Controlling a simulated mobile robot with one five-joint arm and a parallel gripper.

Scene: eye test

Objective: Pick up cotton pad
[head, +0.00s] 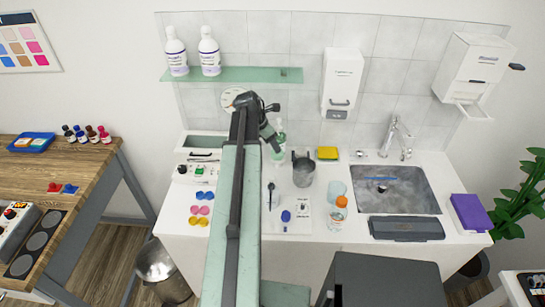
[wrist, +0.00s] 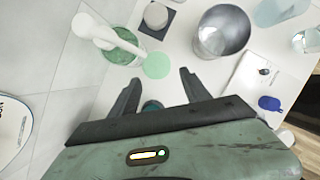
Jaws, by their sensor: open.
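A flat, pale green round disc (wrist: 157,65) lies on the white counter in the wrist view, beside the foot of a green pump bottle (wrist: 122,45). It may be the cotton pad; I cannot tell for certain. My gripper (wrist: 160,77) is open, its two dark fingers apart, with the disc just beyond and between the fingertips. A small teal round thing (wrist: 152,106) shows between the fingers near the palm, partly hidden. In the head view my gripper (head: 275,145) is over the back of the counter, and my arm hides the disc.
A metal jug (head: 303,170) stands right of the gripper; it also shows in the wrist view (wrist: 222,32). A grey round piece (wrist: 155,16) sits near the bottle. Blue, pink and yellow discs (head: 201,208) lie left of my arm. The sink (head: 395,188) is at right.

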